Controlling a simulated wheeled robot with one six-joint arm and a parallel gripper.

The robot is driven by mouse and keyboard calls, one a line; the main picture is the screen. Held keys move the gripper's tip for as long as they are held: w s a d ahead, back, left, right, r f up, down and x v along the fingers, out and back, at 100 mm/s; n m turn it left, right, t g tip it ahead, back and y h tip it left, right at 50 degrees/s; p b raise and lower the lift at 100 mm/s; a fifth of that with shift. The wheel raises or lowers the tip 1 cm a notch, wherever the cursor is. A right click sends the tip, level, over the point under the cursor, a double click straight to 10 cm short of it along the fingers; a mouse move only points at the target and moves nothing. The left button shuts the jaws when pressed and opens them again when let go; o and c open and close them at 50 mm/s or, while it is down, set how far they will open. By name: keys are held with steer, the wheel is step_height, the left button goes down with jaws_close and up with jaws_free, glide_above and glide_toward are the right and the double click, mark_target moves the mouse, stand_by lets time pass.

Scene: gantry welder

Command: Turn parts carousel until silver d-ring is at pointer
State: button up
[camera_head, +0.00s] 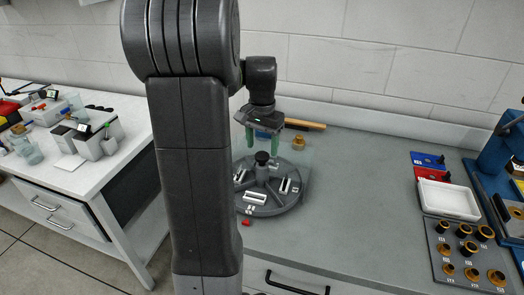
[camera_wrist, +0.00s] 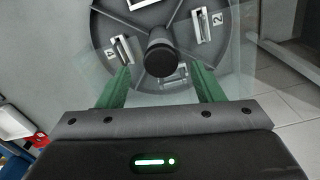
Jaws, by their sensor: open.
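The parts carousel (camera_head: 281,200) is a round grey tray with divided compartments and a black centre knob (camera_head: 262,158). Several silvery or white parts lie in its compartments; I cannot tell which is the silver d-ring. A small red piece (camera_head: 246,223), perhaps the pointer, lies at its front edge. My gripper (camera_head: 261,141) is open, its green fingers pointing down above and slightly behind the knob. In the wrist view the knob (camera_wrist: 161,55) appears between and beyond the fingers (camera_wrist: 165,80), with no clear contact. My arm hides the carousel's left edge.
A clear pane (camera_head: 307,165) stands by the carousel's right side. A wooden-handled tool (camera_head: 305,124) and a brass piece (camera_head: 298,142) lie behind it. A white tray (camera_head: 448,200) and a block of ringed parts (camera_head: 465,252) are at right. The middle worktop is free.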

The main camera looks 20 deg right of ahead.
mark_target(262, 170)
steer(key=shift+f, duration=1.45)
steer(key=shift+c, duration=0.4)
jaws_close()
